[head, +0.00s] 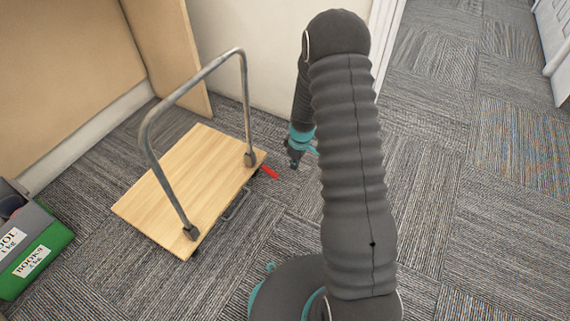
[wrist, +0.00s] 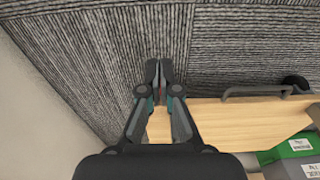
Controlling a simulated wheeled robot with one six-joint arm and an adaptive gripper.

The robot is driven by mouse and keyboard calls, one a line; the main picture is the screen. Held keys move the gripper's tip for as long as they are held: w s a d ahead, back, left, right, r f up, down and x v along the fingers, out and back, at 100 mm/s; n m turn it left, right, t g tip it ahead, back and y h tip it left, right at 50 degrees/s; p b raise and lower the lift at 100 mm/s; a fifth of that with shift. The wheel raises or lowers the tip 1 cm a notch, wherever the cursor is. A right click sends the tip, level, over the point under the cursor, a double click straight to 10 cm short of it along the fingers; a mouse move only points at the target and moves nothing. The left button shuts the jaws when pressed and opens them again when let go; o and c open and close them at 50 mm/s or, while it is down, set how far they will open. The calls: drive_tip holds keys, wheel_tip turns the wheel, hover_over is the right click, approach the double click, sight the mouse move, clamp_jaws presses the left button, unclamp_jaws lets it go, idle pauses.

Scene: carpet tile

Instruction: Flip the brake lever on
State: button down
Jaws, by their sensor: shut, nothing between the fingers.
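The red brake lever (head: 269,172) sticks out low beside the right corner of the flat trolley with the wooden deck (head: 165,205). My gripper (head: 294,164) is low over the carpet, just right of the lever and apart from it in the head view. In the wrist view my gripper (wrist: 159,68) has its fingers together, pointing at the carpet. A small bit of red (wrist: 161,85) shows behind the fingers, and the rest of the lever is hidden there. The trolley deck (wrist: 240,115) lies below and right of the fingertips in the wrist view.
The trolley's grey push handle (head: 190,84) arches above the deck. A metal bar (wrist: 255,91) and a black wheel (wrist: 296,81) show at its edge. A green box (head: 40,255) stands at the left. A wall (head: 235,40) is behind. Carpet at the right is clear.

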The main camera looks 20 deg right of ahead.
drive_tip(key=shift+s+d+r, duration=1.1)
drive_tip(key=s+a+r+m+g, duration=0.2)
drive_tip(key=s+r+m+g, duration=0.1)
drive_tip(key=s+r+m, duration=0.4)
drive_tip(key=s+a+r+t+p, duration=0.1)
drive_tip(key=s+r, duration=0.5)
drive_tip(key=r, duration=0.6)
drive_tip(key=s+a+r+m+t+p, duration=0.1)
drive_tip(key=s+a+r+t+p, duration=0.1)
drive_tip(key=s+r, duration=0.5)
drive_tip(key=s+a+r+m+t+p, duration=0.1)
drive_tip(key=s+r, duration=0.6)
drive_tip(key=r, duration=1.2)
drive_tip(key=a+t+p, duration=0.1)
drive_tip(key=t+p, duration=0.1)
drive_tip(key=t, duration=0.1)
drive_tip(key=shift+a+r+t+h+p, duration=0.15)
drive_tip(key=shift+a+t+h+p, duration=0.1)
drive_tip(key=shift+t+h+p, duration=0.15)
